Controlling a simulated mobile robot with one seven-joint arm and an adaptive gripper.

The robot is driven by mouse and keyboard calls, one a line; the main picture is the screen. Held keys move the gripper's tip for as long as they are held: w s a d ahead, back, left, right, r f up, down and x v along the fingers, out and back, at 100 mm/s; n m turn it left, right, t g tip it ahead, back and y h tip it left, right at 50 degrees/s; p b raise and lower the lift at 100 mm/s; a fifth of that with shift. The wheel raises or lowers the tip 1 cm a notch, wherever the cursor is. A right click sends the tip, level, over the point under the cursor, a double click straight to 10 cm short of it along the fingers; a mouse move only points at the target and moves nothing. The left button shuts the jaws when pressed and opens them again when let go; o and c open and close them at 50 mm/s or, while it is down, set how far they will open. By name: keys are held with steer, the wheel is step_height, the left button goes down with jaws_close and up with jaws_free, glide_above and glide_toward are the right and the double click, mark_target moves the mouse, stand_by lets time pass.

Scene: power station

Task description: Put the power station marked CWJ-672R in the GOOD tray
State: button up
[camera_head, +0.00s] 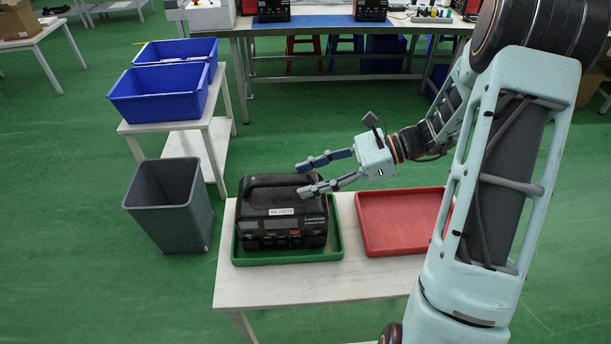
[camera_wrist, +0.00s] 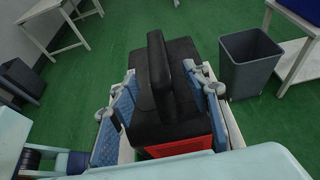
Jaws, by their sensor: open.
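A black power station (camera_head: 282,212) with a top handle sits upright in the green tray (camera_head: 336,247) on a white table. Its white label (camera_head: 282,211) is too small to read with certainty. In the wrist view the station (camera_wrist: 185,70) and its raised handle (camera_wrist: 158,68) lie between the finger pads, with a red patch below. My gripper (camera_head: 302,180) is open and empty at the station's upper right side, its fingers pointing left. It also shows in the wrist view (camera_wrist: 162,102). I cannot tell whether a finger touches the station. No GOOD marking is readable on either tray.
An empty red tray (camera_head: 397,222) lies right of the green tray. A grey bin (camera_head: 171,205) stands on the floor to the left. Blue crates (camera_head: 160,100) sit on a side table. More power stations (camera_head: 371,9) stand on the back bench (camera_head: 320,24).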

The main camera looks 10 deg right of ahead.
steer(key=shift+s+d, duration=0.1)
steer(key=shift+d, duration=1.4)
steer(key=shift+o, duration=0.4)
steer(key=o, duration=0.5)
steer(key=shift+d+f, duration=0.1)
steer(key=shift+f, duration=0.15)
steer(key=v, duration=1.2)
steer(key=shift+r, duration=0.2)
